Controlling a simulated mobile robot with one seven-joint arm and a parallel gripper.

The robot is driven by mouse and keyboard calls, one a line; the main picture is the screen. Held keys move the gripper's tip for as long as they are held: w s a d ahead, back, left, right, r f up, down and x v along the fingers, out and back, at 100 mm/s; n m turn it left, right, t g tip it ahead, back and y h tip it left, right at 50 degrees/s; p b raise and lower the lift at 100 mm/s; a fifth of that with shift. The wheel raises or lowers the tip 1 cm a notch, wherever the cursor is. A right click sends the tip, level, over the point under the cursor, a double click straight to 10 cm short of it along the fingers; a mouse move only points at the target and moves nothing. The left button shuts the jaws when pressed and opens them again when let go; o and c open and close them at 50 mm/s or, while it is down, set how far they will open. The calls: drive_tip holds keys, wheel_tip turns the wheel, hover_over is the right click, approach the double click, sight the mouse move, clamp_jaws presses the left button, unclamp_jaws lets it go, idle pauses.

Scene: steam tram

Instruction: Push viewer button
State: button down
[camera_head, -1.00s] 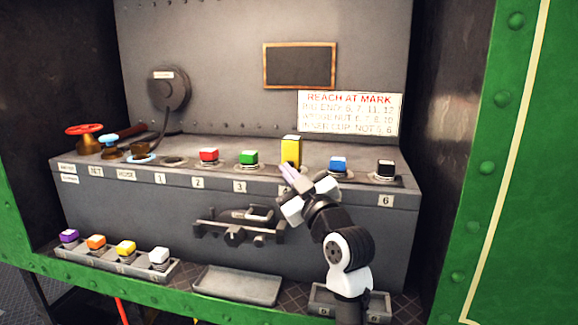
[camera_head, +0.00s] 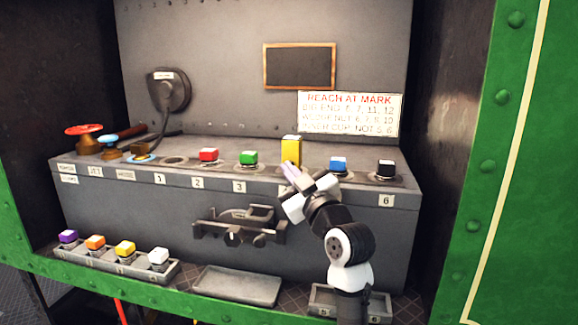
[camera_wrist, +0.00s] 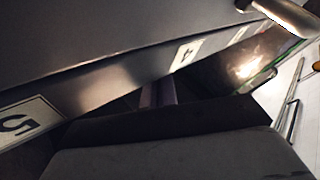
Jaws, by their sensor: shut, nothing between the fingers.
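I cannot tell which part is the viewer button; none is readably marked so. My gripper (camera_head: 287,170) is shut and empty at the front edge of the grey console (camera_head: 120,205), just in front of the tall yellow block (camera_head: 291,151). Whether it touches the console or the block is unclear. It hides the label below that block. In the wrist view, dark gripper parts fill the bottom, and the purplish fingers (camera_wrist: 158,94) lie by the console's front edge, between number plates 5 (camera_wrist: 20,122) and 4 (camera_wrist: 187,53).
Red (camera_head: 208,155), green (camera_head: 249,158), blue (camera_head: 338,164) and black (camera_head: 385,168) blocks line the console top. A caliper-like metal fixture (camera_head: 240,225) juts from its front. An empty tray (camera_head: 237,286) lies below. A round black device (camera_head: 170,90) hangs on the back wall.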

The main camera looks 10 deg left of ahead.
drive_tip(key=shift+w, duration=0.15)
idle(0.4)
drive_tip(key=shift+s, duration=0.85)
drive_tip(key=shift+s+b, duration=0.3)
drive_tip(key=shift+s, duration=2.2)
